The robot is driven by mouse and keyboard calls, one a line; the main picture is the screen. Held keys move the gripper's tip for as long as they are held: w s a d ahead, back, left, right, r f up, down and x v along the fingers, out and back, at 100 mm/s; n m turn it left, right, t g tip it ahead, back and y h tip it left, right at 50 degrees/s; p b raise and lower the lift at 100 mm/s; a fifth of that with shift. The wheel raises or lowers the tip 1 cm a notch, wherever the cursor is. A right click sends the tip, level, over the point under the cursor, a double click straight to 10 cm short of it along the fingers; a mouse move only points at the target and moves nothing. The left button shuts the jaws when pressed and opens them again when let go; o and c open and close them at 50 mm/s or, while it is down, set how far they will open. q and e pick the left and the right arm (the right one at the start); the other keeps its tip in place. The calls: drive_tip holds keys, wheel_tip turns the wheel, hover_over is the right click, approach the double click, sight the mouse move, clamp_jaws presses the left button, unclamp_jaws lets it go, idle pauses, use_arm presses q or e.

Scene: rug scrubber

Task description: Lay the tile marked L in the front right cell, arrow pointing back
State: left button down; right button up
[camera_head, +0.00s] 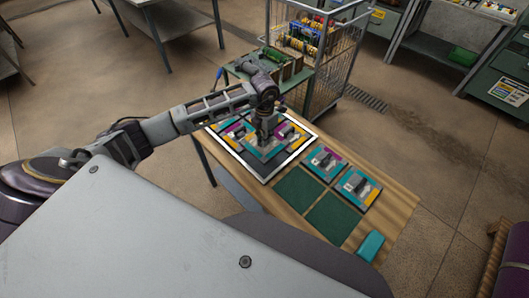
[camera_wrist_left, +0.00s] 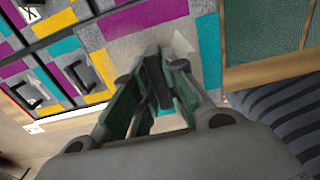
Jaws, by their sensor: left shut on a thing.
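My left gripper (camera_head: 264,138) is over the white-edged tray (camera_head: 266,181) on the wooden table. In the left wrist view its fingers (camera_wrist_left: 160,85) are shut on a patterned tile (camera_wrist_left: 130,40) with purple, grey, teal and yellow parts. A pale arrow-like mark (camera_wrist_left: 183,43) shows beside the fingers. The fingers hide the tile's middle, and I cannot read its letter. Right of the tray are two bare green cells, one nearer the tray (camera_head: 298,187) and one at the table's front (camera_head: 332,217). Two tiles lie behind them, one left (camera_head: 323,160) and one right (camera_head: 362,198). My right gripper is out of view.
Other patterned tiles (camera_wrist_left: 45,95) lie in the tray around the held one. A teal block (camera_head: 370,246) sits near the table's right front. A wire cage cart (camera_head: 335,60) and a green bench (camera_head: 285,75) with colourful items stand behind the table.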

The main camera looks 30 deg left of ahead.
sight(265, 149)
use_arm(q)
drive_tip(key=shift+f+p, duration=0.35)
drive_tip(key=shift+f, duration=2.05)
drive_tip(key=shift+f, duration=0.45)
wheel_tip(265, 149, down, 2)
drive_tip(key=shift+f+p, duration=0.25)
drive_tip(key=shift+p, duration=0.05)
drive_tip(key=shift+f, duration=0.15)
drive_tip(key=shift+f, duration=0.2)
drive_tip(key=c, duration=1.5)
unclamp_jaws()
drive_tip(key=shift+o, duration=0.2)
